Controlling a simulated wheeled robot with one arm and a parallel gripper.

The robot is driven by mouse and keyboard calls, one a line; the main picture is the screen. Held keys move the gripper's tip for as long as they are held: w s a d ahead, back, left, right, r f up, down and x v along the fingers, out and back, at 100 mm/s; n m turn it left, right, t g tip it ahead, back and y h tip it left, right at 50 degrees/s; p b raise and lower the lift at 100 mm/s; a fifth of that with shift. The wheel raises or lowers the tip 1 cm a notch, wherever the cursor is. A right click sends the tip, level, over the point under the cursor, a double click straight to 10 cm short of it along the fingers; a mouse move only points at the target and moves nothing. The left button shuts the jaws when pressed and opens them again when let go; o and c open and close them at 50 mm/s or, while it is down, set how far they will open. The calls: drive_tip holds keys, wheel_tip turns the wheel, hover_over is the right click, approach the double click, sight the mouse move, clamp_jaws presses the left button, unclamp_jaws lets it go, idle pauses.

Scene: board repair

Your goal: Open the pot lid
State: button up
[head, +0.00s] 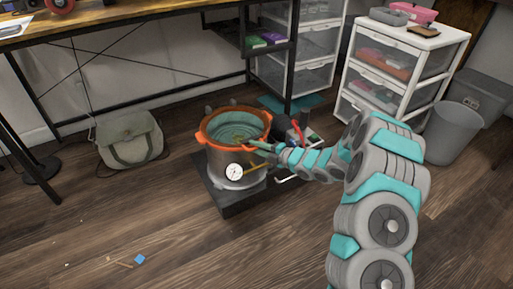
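A silver pot (232,162) with a thick orange rim (203,132) stands on a dark low base (232,205) on the floor. A round white gauge (234,172) is on its front. A teal, ringed round surface (236,129) shows within the rim; I cannot tell whether it is a see-through lid or the pot's inside. My arm reaches in from the right, and my gripper (258,147) is at the right front edge of the rim. Its fingertips are small and overlap the rim, so neither contact nor their opening is clear.
Red and dark equipment (294,130) stands right behind the pot. A white drawer unit (400,70) and a grey bin (453,128) are at the right. A grey-green bag (130,140) leans by the wall at left. The front-left floor is mostly clear.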

clamp_jaws()
idle(1.1)
